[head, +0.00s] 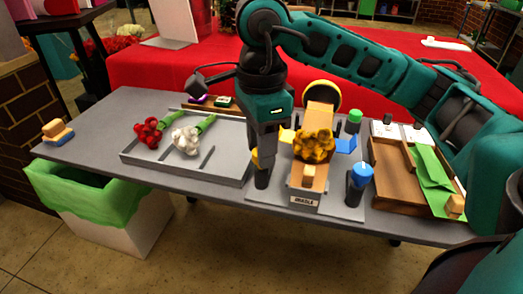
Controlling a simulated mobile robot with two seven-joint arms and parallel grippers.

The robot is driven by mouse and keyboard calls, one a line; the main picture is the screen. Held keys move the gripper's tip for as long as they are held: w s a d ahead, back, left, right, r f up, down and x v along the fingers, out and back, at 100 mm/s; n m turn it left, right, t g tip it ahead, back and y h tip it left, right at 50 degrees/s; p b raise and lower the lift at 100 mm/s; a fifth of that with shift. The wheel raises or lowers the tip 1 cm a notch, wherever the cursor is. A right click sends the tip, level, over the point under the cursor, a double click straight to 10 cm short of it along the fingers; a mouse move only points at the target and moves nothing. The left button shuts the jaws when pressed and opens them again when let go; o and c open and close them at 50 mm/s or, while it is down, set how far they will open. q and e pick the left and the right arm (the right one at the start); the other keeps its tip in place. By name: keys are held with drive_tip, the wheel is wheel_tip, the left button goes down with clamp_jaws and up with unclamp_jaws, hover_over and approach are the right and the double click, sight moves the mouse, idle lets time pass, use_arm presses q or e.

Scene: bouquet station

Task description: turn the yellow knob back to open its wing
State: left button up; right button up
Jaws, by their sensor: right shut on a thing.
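The yellow knob (255,158) shows as a small yellow patch at the left of the grey cradle base, mostly hidden by my gripper. My right gripper (262,172) points down over it and is shut on it. A yellow wing (287,136) sticks out at the left of the cradle (304,199), beside the yellow flower bunch (314,144) lying there. The gripper partly hides this wing, and I cannot tell its exact angle. My left gripper is out of view.
A blue knob (360,172) and a green knob (354,116) stand right of the cradle, near a blue wing (345,143). A grey tray (187,168) with red and white flowers lies left. A wooden tray (393,175) lies right. The table's left end is mostly clear.

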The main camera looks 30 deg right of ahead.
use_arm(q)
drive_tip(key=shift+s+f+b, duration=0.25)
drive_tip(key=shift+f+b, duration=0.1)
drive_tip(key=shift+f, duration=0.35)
use_arm(e)
drive_tip(key=shift+n, duration=0.7)
drive_tip(key=o, duration=1)
drive_tip(key=shift+o, duration=0.2)
use_arm(q)
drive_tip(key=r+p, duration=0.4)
drive_tip(key=p, duration=0.1)
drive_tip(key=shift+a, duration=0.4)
use_arm(e)
wheel_tip(320, 180, up, 13)
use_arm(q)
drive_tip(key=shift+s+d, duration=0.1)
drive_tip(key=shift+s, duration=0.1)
